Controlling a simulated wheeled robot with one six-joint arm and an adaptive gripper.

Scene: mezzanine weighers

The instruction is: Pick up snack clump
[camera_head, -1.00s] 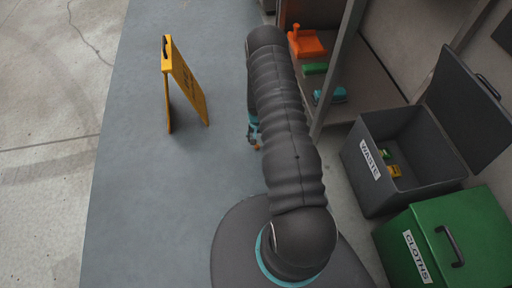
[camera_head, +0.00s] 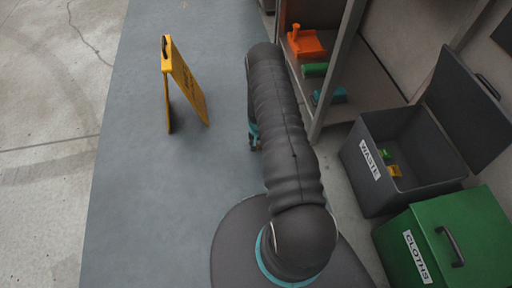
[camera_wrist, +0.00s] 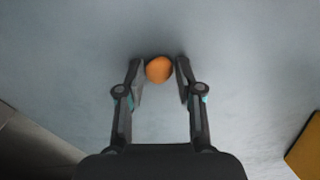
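The snack clump (camera_wrist: 159,69) looks like a small rounded orange lump on the grey-blue floor in the wrist view. It lies between the fingertips of my gripper (camera_wrist: 160,80), one finger on each side. The gripper is open, with a narrow gap on the clump's left and right sides. In the head view my gripper (camera_head: 254,137) is mostly hidden behind my arm, and I cannot make out the clump there.
A yellow folding sign (camera_head: 185,82) stands on the floor to the left. On the right are a shelf (camera_head: 350,108) with orange, green and blue items, an open grey waste bin (camera_head: 372,190) with small items inside, and a closed green cloths bin (camera_head: 405,245). Floor between is clear.

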